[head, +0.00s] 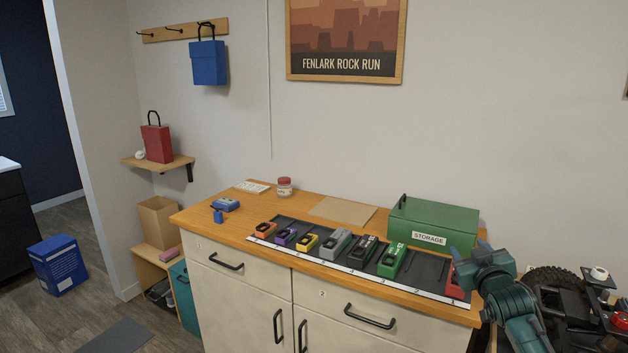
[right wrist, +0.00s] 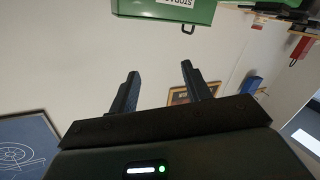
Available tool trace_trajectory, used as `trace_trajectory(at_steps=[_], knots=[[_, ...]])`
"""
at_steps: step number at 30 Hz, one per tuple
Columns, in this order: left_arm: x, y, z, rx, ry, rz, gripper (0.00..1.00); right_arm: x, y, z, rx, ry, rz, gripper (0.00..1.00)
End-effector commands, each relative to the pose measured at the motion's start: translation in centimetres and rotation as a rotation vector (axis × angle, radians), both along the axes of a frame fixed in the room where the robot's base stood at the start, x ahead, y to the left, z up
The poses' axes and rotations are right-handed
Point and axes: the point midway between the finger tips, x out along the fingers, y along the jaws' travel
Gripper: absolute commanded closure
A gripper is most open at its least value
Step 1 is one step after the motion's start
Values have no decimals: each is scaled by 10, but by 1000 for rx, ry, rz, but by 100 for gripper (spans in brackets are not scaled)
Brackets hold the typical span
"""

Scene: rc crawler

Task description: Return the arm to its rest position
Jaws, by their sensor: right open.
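My right gripper (right wrist: 158,72) is open in the right wrist view, with its two dark fingers apart and nothing between them. In the head view my teal right arm comes in from the lower right, and its gripper end (head: 484,262) is by the right end of the wooden-topped cabinet (head: 312,285). It hides part of a red item (head: 456,283) there. My left gripper does not show.
A green storage box (head: 433,225) stands at the cabinet's back right. Several coloured battery-like packs (head: 390,262) stand in a row on a dark strip. A black vehicle with big tyres (head: 556,285) is right of my arm. Open wall space lies above the cabinet.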

Motion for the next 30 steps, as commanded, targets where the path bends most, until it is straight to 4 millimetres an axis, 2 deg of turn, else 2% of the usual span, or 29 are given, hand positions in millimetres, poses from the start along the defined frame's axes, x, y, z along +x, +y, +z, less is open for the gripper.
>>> trace_trajectory(at_steps=[1,5,8,11,12,14,16,18,21,24,27,30], knots=[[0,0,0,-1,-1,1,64,-13,14,-29,5,36,23,52],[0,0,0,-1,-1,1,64,-44,41,-76,17,94,66,52],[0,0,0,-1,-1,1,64,-77,65,-115,35,151,103,52],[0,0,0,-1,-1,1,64,-122,93,-157,63,218,146,52],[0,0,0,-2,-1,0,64,-144,105,-174,79,248,164,52],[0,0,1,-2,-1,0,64,-179,123,-196,106,294,189,52],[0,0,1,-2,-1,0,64,-224,144,-218,144,349,216,52],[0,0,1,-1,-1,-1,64,-266,162,-233,182,400,236,52],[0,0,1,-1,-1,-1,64,-319,183,-245,237,461,254,52],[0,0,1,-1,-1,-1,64,-357,196,-248,278,506,261,52],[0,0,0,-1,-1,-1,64,-379,203,-248,303,531,265,52],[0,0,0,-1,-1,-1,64,-388,206,-248,314,542,265,52]])
